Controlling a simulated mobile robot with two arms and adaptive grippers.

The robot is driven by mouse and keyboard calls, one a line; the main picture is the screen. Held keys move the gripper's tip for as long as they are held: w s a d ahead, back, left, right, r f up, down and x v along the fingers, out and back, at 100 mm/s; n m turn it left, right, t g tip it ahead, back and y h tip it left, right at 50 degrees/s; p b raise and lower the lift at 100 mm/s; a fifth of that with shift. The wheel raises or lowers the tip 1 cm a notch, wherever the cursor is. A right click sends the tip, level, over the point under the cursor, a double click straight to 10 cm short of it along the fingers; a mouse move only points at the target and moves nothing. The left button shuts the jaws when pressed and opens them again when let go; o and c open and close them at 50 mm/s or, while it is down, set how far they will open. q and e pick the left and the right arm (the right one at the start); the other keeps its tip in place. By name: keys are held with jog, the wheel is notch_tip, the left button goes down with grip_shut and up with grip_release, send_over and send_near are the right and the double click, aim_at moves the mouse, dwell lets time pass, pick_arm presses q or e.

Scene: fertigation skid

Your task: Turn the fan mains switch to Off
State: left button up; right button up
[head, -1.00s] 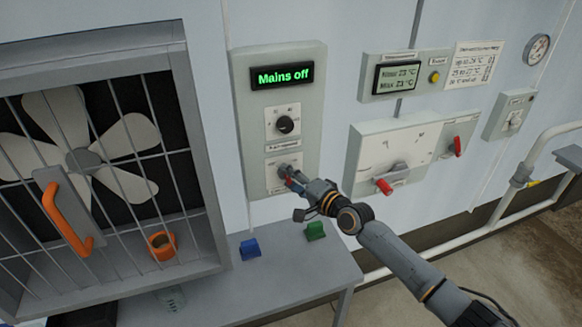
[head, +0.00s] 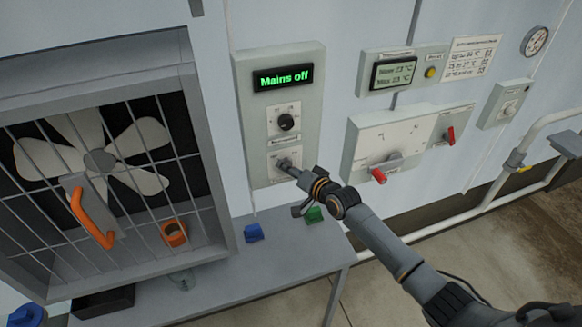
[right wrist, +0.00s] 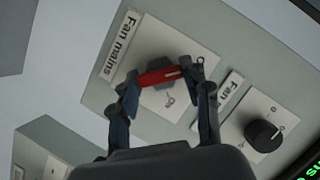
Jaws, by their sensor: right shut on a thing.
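The fan mains switch has a red handle (right wrist: 160,77) on a grey knob, on a white plate labelled "Fan mains" in the right wrist view. My right gripper (head: 287,165) reaches the lower plate of the grey control box (head: 245,130) and hides most of the switch in the head view. In the right wrist view its two fingers lie at the ends of the red handle, shut on it. The display (head: 283,77) above reads "Mains off" in green. My left gripper is not in view.
The black fan knob (head: 286,122) sits just above the switch. A caged fan (head: 98,160) with an orange handle (head: 90,215) stands left. Right is a panel with red-handled switches (head: 378,175). Blue (head: 253,232) and green (head: 314,215) pieces lie on the grey bench (head: 270,275) below.

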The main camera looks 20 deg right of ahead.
jog(key=shift+f, duration=0.2)
jog(key=o, duration=1)
jog(key=shift+c, duration=0.2)
jog(key=shift+o, duration=0.9)
jog(key=shift+r, duration=0.1)
jog(key=shift+s, duration=0.15)
jog(key=v, duration=1.1)
jog(key=shift+s, duration=0.4)
jog(key=shift+d+r, duration=0.1)
